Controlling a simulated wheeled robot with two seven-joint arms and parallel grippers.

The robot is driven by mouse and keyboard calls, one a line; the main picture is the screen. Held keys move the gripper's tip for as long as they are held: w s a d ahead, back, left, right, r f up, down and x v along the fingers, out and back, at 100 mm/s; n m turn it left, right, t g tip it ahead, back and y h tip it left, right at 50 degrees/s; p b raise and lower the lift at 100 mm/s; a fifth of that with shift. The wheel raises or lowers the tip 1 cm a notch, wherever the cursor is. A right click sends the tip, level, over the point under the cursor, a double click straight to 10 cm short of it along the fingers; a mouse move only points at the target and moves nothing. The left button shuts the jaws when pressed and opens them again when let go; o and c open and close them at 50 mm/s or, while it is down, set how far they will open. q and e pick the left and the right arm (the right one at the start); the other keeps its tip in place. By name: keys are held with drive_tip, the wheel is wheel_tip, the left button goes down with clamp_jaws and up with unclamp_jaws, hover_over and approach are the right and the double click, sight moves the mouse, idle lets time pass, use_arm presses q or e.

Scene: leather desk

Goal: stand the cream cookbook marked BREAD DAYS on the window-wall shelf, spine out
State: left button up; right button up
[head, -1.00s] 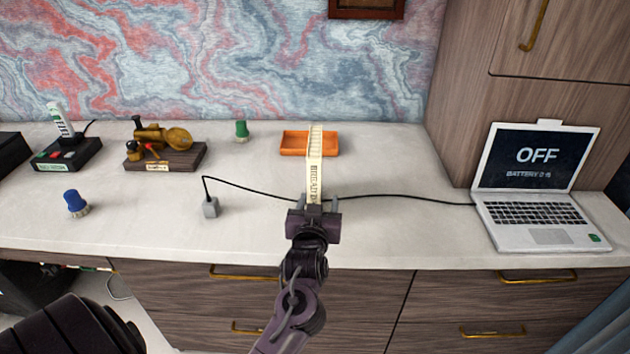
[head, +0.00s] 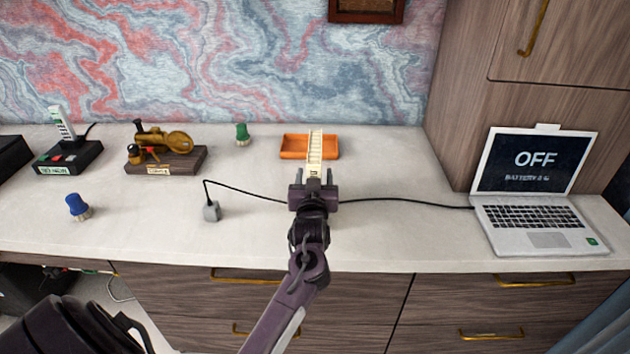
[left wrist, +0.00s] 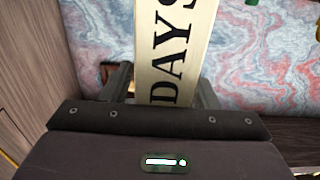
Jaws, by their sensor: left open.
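The cream cookbook (head: 315,150) is in front of me at the middle of the desk, its narrow lettered spine toward me. My gripper hides its lower part, so I cannot tell how it rests. In the left wrist view the book (left wrist: 172,50) shows the large dark letters DAYS. My left gripper (head: 314,176) is open at the book, with one finger on each side of it. No window-wall shelf can be made out. My right gripper is not in view.
An orange tray (head: 295,149) lies just behind the book. A black cable (head: 400,198) crosses the desk to the laptop (head: 535,200) at right.

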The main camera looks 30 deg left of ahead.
use_arm(q)
drive_tip(key=shift+c, duration=0.2)
clamp_jaws()
drive_tip(key=shift+r, duration=0.1)
drive_tip(key=shift+r, duration=0.1)
